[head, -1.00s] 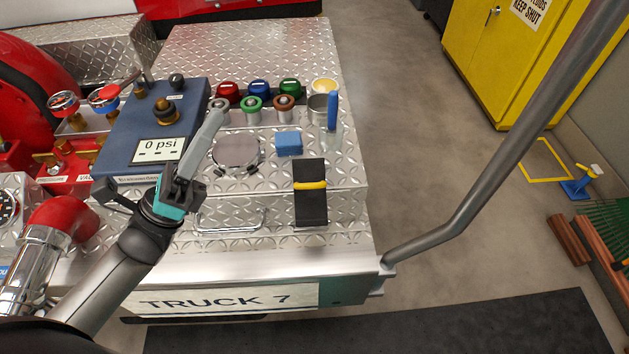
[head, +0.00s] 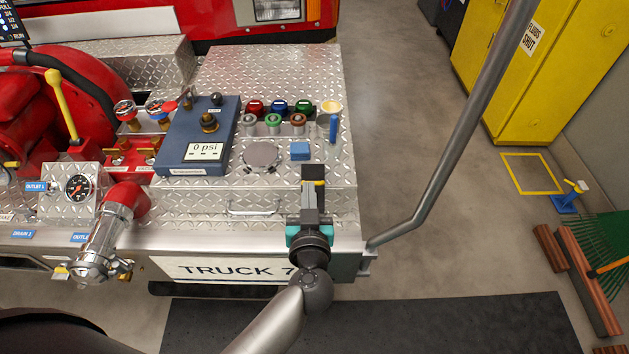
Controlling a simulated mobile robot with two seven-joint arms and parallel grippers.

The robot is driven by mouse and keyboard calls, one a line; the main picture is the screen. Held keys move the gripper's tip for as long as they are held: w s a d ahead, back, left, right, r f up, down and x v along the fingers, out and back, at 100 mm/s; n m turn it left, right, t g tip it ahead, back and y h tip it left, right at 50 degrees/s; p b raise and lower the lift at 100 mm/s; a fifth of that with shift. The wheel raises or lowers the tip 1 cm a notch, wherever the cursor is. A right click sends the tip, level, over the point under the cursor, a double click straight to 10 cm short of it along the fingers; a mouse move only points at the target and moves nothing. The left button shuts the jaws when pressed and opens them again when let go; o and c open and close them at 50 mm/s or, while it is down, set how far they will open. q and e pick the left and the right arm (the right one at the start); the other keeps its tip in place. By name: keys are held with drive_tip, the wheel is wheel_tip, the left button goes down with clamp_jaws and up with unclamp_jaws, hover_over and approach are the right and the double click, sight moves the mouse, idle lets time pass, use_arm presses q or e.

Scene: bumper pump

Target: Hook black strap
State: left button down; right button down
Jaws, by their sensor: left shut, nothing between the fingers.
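The black strap (head: 313,172) with a yellow band lies over the front edge of the metal truck deck, to the right of the deck's middle. Only its upper end and part of the yellow band show; the rest is hidden behind my left gripper. My left gripper (head: 312,192) points away from me at the strap and overlaps it in the picture. It is shut and empty. Whether the fingers touch the strap cannot be told. My right gripper is not in view.
A blue box (head: 300,150), a round cap (head: 261,155), several colored knobs and a cup with a blue handle (head: 333,128) stand behind the strap. A metal handle (head: 254,208) is to its left. A grey rail (head: 440,160) rises on the right.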

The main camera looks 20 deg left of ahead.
use_arm(q)
drive_tip(key=b, duration=0.3)
hover_over(313, 177)
drive_tip(key=s, duration=0.3)
wheel_tip(313, 177, down, 3)
drive_tip(key=shift+s+d+f+b, duration=0.25)
drive_tip(key=shift+s+d+f, duration=0.1)
drive_tip(key=shift+f, duration=0.2)
drive_tip(key=shift+s+d+f+b, duration=0.2)
drive_tip(key=shift+s+d+f, duration=0.1)
drive_tip(key=shift+f, duration=0.2)
drive_tip(key=shift+s+f, duration=0.45)
drive_tip(key=shift+d+b, duration=0.1)
drive_tip(key=shift+b, duration=0.25)
